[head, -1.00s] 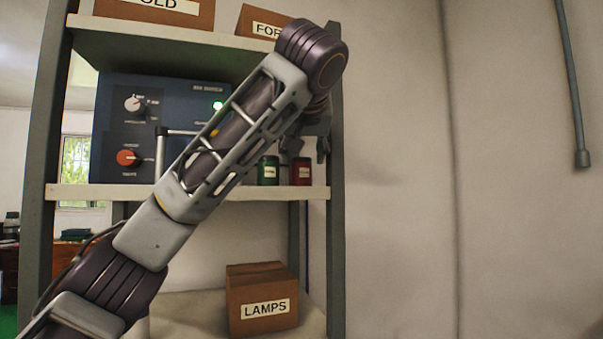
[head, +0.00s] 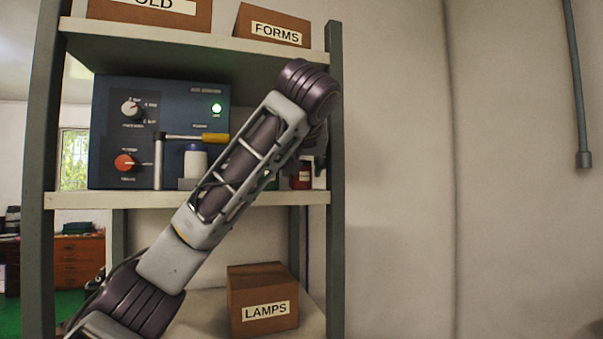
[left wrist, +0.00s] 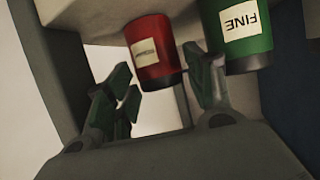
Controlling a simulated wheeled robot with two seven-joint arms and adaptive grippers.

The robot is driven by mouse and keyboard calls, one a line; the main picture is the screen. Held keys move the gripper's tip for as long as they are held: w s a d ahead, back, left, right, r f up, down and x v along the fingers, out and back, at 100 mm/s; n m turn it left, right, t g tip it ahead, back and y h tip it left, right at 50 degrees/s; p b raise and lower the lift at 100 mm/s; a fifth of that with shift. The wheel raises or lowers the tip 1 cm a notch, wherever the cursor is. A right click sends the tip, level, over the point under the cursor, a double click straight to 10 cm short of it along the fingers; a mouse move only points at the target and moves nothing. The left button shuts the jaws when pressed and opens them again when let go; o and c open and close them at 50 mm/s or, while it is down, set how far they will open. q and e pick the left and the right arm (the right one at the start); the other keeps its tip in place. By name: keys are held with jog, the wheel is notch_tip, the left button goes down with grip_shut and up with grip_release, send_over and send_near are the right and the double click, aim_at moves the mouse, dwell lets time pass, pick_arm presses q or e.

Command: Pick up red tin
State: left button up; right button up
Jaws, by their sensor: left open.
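The red tin (head: 301,175) stands at the right end of the middle shelf, partly hidden by my left arm in the head view. In the left wrist view the red tin (left wrist: 152,52) has a pale label and shows between the fingertips of my left gripper (left wrist: 161,72). The fingers are apart; I cannot tell whether either touches the tin. In the head view the left gripper (head: 319,165) is mostly hidden behind its arm, near the tin. My right gripper is not in view.
A green tin (left wrist: 240,38) labelled FINE stands close beside the red tin, near the right finger in the left wrist view. A shelf post (head: 336,200) stands just right of the tins. A blue device (head: 110,110) and a yellow-handled lever (head: 214,138) are on the same shelf (head: 120,200).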

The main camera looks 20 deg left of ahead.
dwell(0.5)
pick_arm(q)
jog(key=c, duration=0.9)
jog(key=shift+o, duration=0.2)
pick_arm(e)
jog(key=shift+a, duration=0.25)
pick_arm(q)
jog(key=shift+r, duration=0.1)
jog(key=shift+r+b, duration=0.3)
jog(key=shift+r, duration=1.35)
jog(key=s+b, duration=0.2)
jog(key=shift+s+d+f, duration=0.1)
jog(key=shift+s+d, duration=0.25)
jog(key=shift+d, duration=0.05)
jog(key=shift+s+d+b, duration=0.2)
jog(key=shift+s+b, duration=0.3)
jog(key=shift+s, duration=0.05)
jog(key=shift+s+d+b, duration=0.15)
jog(key=shift+s+b, duration=0.35)
jog(key=s+d+b, duration=0.4)
jog(key=s+b, duration=0.2)
jog(key=s, duration=0.6)
jog(key=shift+d, duration=0.15)
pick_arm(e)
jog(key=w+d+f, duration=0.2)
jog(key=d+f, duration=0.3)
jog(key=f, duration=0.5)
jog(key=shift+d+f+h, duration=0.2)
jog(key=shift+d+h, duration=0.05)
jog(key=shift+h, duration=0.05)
